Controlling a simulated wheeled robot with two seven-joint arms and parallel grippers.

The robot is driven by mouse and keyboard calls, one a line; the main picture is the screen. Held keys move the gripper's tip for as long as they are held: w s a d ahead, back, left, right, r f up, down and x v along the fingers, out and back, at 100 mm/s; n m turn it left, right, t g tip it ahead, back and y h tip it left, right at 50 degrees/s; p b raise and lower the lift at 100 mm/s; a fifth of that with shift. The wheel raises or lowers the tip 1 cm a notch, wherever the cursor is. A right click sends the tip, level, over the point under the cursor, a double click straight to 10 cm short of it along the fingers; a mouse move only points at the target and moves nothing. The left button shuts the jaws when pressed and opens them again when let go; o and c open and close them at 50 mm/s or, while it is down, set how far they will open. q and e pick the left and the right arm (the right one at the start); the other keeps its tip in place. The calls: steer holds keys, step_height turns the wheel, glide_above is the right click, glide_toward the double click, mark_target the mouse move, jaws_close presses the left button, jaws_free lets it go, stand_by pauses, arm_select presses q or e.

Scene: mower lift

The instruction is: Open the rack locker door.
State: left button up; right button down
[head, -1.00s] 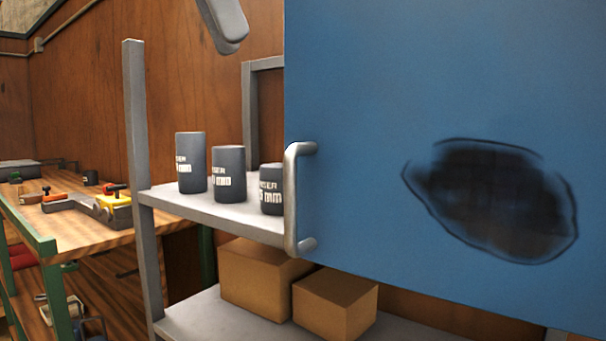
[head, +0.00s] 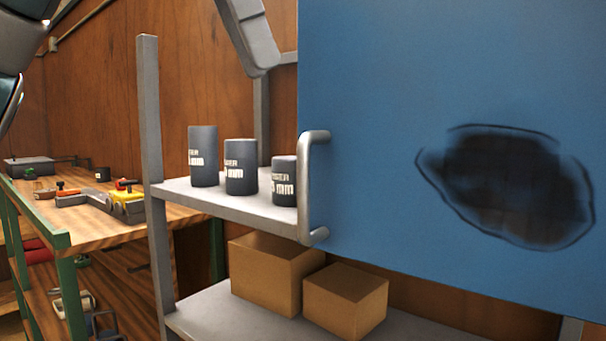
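The blue locker door (head: 385,85) fills the right side of the head view, with a large dark smudge on its face. Its lower edge runs about parallel to the shelf front, and it looks closed. A grey bar handle (head: 305,188) stands upright at its left edge. My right gripper is not in view.
Left of the door, the grey rack shelf (head: 225,203) holds three dark cylinders (head: 203,157). Two cardboard boxes (head: 275,276) sit on the lower shelf. A grey post (head: 152,130) stands at the rack's left. A workbench (head: 95,232) with tools is further left.

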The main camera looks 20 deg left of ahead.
arm_select(q)
steer(key=x, duration=0.4)
steer(key=p, duration=0.2)
glide_above(303, 228)
steer(key=f, duration=0.8)
steer(key=shift+w+a+f, duration=0.1)
steer(key=shift+w+f, duration=0.25)
steer(key=shift+w, duration=0.05)
steer(key=shift+s, duration=0.1)
jaws_close()
